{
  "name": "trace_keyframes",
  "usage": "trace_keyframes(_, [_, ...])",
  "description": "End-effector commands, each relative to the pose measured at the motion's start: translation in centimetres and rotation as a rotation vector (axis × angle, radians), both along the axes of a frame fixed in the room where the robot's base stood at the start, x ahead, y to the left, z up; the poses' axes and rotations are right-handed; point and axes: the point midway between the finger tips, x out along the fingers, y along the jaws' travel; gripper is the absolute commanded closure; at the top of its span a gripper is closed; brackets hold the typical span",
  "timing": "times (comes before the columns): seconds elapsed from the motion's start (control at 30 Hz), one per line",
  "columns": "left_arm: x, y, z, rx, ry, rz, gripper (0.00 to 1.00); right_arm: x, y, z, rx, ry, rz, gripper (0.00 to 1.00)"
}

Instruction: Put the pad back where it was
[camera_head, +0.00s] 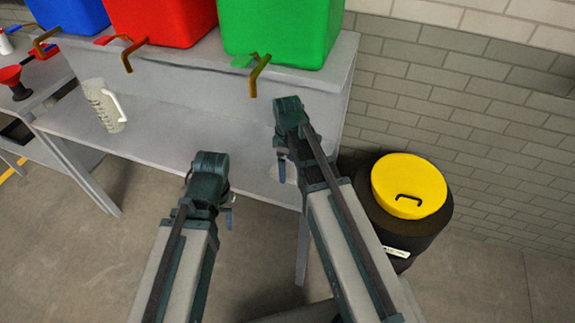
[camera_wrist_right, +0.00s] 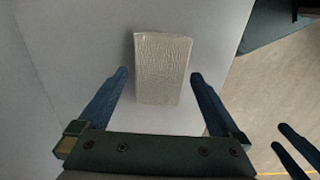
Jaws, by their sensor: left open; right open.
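The pad (camera_wrist_right: 165,55) is a pale, finely textured rectangular block lying on the grey bench shelf (camera_wrist_right: 70,50). In the right wrist view, my right gripper (camera_wrist_right: 158,74) is open, with its blue fingers on either side of the pad's near part. My left gripper (camera_head: 228,208) is open and empty in front of the shelf's front edge. Its fingers also show in the right wrist view (camera_wrist_right: 281,138).
Blue (camera_head: 75,14), red (camera_head: 160,22) and green (camera_head: 280,32) containers with taps stand on the raised ledge. A white jug (camera_head: 103,105) stands on the shelf's left part. A black drum with a yellow lid (camera_head: 408,180) stands right. The shelf's middle is clear.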

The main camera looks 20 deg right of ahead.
Motion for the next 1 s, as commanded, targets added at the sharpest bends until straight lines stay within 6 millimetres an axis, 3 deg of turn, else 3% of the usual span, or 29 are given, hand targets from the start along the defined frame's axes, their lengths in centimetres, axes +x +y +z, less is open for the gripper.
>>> trace_keyframes(0.03, [0.0,0.0,1.1,0.000,0.000,0.000,0.50,0.0,0.0,1.1,0.000,0.000,0.000,0.00])
trace_keyframes(0.6, [0.0,0.0,9.5,0.000,0.000,0.000,0.50,0.0,0.0,9.5,0.000,0.000,0.000,0.00])
trace_keyframes(0.8, [0.0,0.0,10.9,0.000,0.000,0.000,0.50,0.0,0.0,10.9,0.000,0.000,0.000,0.00])
trace_keyframes(1.0, [0.0,0.0,10.9,0.000,0.000,0.000,0.50,-0.4,0.3,10.9,-0.002,0.001,-0.009,0.00])
